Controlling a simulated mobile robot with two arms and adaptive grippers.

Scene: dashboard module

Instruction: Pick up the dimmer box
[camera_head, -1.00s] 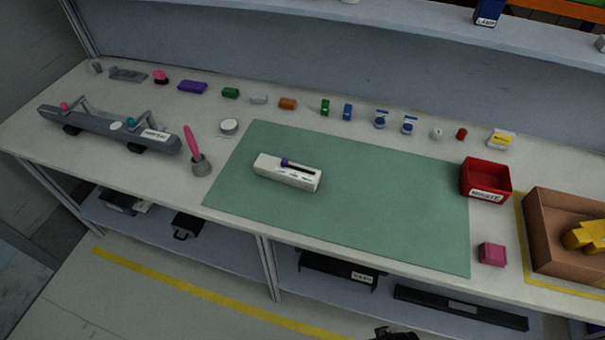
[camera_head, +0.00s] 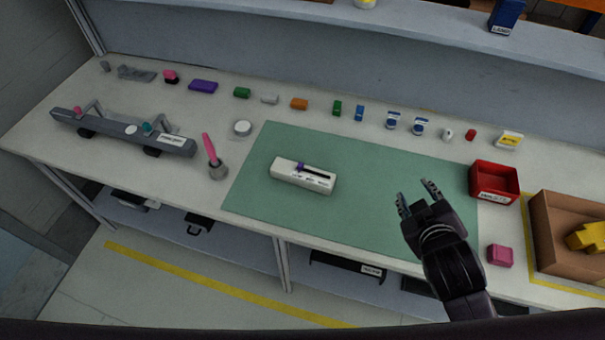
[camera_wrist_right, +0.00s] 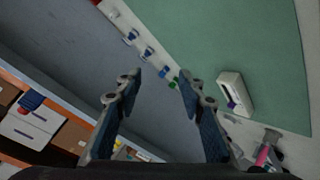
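The dimmer box is most likely the white oblong box (camera_head: 303,177) with a dark slot and a purple slider on top. It lies on the green mat (camera_head: 370,222), left of the mat's middle. It also shows in the right wrist view (camera_wrist_right: 234,92), beyond and to the right of the fingers. My right gripper (camera_head: 418,190) is over the right part of the mat, to the right of the white box and apart from it. Its fingers are spread and empty, which the right wrist view (camera_wrist_right: 160,88) also shows. My left gripper is not in view.
A red bin (camera_head: 494,183) and a cardboard box (camera_head: 568,240) stand at the right, with a pink block (camera_head: 500,255) in front. Several small coloured parts line the back. A grey fixture (camera_head: 122,132) and a pink-handled brush (camera_head: 213,158) stand left. The mat around the white box is clear.

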